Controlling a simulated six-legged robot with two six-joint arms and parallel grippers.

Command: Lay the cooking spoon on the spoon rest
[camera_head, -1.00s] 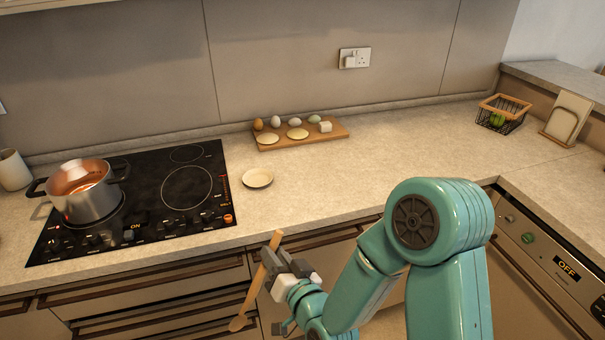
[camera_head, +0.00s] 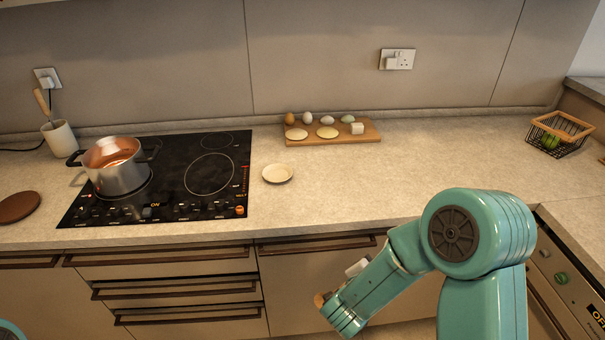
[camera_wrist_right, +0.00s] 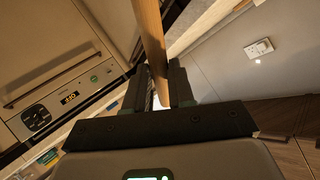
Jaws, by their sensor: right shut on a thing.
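A small round cream dish (camera_head: 278,173), which looks like the spoon rest, lies empty on the counter to the right of the hob. In the right wrist view my right gripper (camera_wrist_right: 160,86) is shut on the wooden cooking spoon (camera_wrist_right: 150,38), whose handle stands up between the fingers. In the head view my forearm hides most of the gripper and spoon; a small wooden end of the spoon (camera_head: 320,300) shows in front of the drawers, below the counter top. The spoon's bowl cannot be made out. My left gripper is out of view.
A copper-lined pot (camera_head: 117,167) stands on the black hob (camera_head: 180,208). A wooden board (camera_head: 335,134) with eggs and flat rounds lies behind the dish. A wire basket (camera_head: 560,134) is at the right. The counter around the dish is clear.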

